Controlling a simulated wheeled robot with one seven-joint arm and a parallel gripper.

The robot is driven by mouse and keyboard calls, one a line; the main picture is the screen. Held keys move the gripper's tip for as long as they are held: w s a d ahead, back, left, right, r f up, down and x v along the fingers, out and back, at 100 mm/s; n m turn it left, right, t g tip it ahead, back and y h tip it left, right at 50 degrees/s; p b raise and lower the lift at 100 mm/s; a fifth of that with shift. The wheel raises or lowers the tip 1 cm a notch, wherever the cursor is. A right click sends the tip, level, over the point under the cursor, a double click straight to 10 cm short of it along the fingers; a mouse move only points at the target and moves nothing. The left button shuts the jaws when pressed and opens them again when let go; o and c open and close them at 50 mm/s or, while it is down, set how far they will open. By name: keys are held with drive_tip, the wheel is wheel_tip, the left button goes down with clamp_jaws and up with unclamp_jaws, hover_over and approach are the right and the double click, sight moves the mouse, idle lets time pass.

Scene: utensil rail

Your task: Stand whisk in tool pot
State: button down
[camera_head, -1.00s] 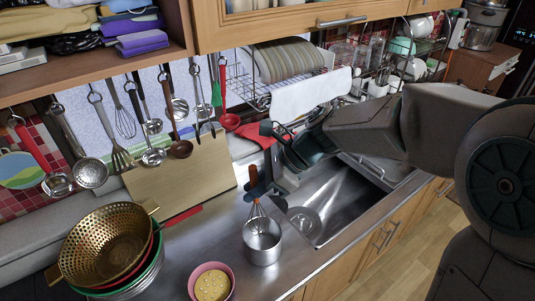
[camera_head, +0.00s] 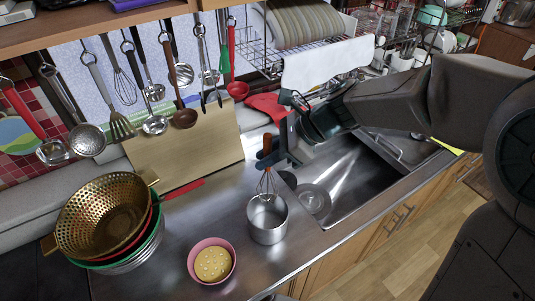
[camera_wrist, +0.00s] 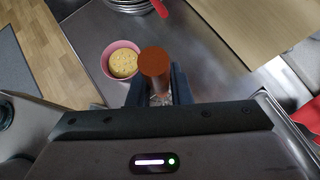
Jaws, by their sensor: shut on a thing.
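The whisk has an orange-brown handle (camera_head: 267,144) and a wire head (camera_head: 267,184). My gripper (camera_head: 274,158) is shut on the handle and holds the whisk nearly upright, wires down. The tool pot (camera_head: 267,224) is a plain metal cylinder on the steel counter. The lower wires overlap the pot's mouth; I cannot tell how deep they reach. In the wrist view, the handle's round end (camera_wrist: 154,63) stands between the dark fingers (camera_wrist: 158,88) and hides most of the wires and the pot.
A pink bowl (camera_head: 211,262) with yellow contents stands left of the pot. A gold colander (camera_head: 103,217) sits in stacked bowls farther left. The sink (camera_head: 350,178) is to the right. Several utensils hang from the rail behind, before a wooden board (camera_head: 185,148).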

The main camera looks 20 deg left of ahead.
sight(275, 181)
drive_tip(key=shift+f+b, duration=3.5)
drive_tip(key=shift+f, duration=1.55)
drive_tip(key=c, duration=1.2)
unclamp_jaws()
drive_tip(key=shift+c, duration=0.2)
drive_tip(key=shift+d, duration=0.1)
drive_tip(key=v, duration=1.4)
drive_tip(key=shift+b, duration=0.3)
drive_tip(key=shift+s+f, duration=0.1)
drive_tip(key=shift+f, duration=0.05)
